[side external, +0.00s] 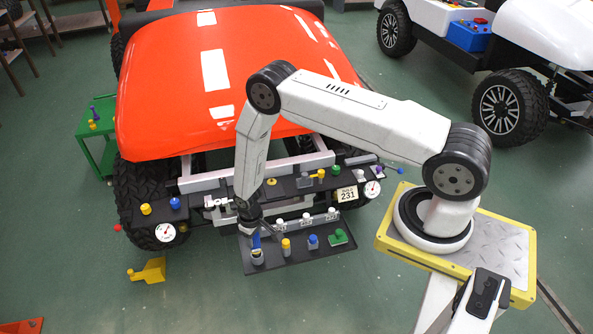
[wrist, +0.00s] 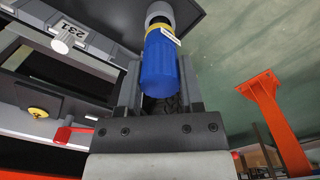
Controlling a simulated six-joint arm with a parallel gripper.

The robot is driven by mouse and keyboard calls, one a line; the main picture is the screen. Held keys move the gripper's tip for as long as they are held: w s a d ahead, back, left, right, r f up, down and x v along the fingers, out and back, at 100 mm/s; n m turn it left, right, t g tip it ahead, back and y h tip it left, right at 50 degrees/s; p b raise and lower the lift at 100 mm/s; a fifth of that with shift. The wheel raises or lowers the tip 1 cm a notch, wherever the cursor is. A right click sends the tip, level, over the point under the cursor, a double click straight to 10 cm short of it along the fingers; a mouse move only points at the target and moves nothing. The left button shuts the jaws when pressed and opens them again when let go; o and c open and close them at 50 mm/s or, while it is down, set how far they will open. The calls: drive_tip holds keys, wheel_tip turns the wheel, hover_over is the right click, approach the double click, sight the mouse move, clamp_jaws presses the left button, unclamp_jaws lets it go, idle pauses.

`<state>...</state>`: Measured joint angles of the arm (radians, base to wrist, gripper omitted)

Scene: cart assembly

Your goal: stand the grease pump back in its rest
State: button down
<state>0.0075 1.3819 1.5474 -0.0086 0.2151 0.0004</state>
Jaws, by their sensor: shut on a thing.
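The grease pump (wrist: 160,62) looks like a blue cylinder with a yellow band and a small white label. My gripper (side external: 250,232) is shut on it, with a finger on each side of it in the wrist view (wrist: 158,85). In the side view the blue pump (side external: 256,241) hangs upright over the left end of a dark tray. A grey round cup (side external: 257,257), seemingly its rest, is right below it. In the wrist view the yellow band is at the cup's rim (wrist: 160,12). I cannot tell how deep the pump sits in the cup.
The dark tray (side external: 290,259) also holds a yellow peg (side external: 286,245), a blue peg (side external: 313,241) and a green block (side external: 338,237). White-capped pieces line its back edge.

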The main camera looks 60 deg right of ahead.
drive_tip(key=shift+f, duration=0.6)
idle(0.3)
drive_tip(key=shift+c, duration=0.7)
unclamp_jaws()
drive_tip(key=shift+r, duration=0.15)
drive_tip(key=shift+r, duration=3.75)
